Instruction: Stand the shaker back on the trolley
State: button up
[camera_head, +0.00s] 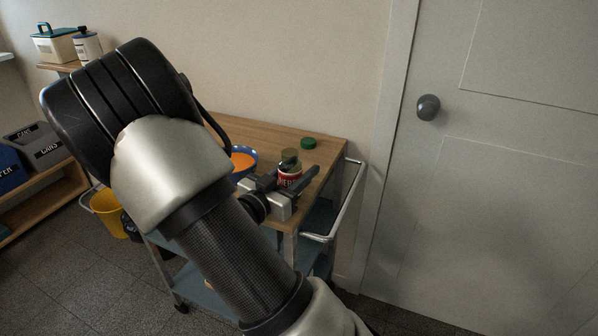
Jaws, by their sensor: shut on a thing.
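The shaker (289,175) has a red body with pale lettering; an olive-green, glassy part shows at its top. My gripper (292,173) is shut on it, with a dark finger on each side. The shaker looks about upright. Its lower part is hidden by the gripper, so I cannot tell whether its base touches the top. The trolley (268,136) has a wooden top and pale metal legs and handle. The shaker and gripper are over its front right part. My arm covers much of the trolley's left side.
A blue-rimmed bowl with orange inside (243,161) is left of the gripper, partly hidden. A green round object (308,143) lies behind the shaker. The trolley handle (347,205) and door (480,200) are to the right. A yellow bucket (108,212) stands on the floor at left.

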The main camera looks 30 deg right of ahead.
aim_at(283, 182)
jog(key=shift+f, duration=0.1)
jog(key=o, duration=1.2)
jog(key=shift+o, duration=0.2)
jog(key=shift+a+r, duration=0.2)
jog(key=shift+a, duration=0.05)
jog(key=p+v, duration=0.2)
jog(key=v, duration=0.9)
jog(key=shift+s+a+f+p, duration=0.1)
jog(key=shift+s+a+p, duration=0.1)
jog(key=shift+a+p, duration=0.1)
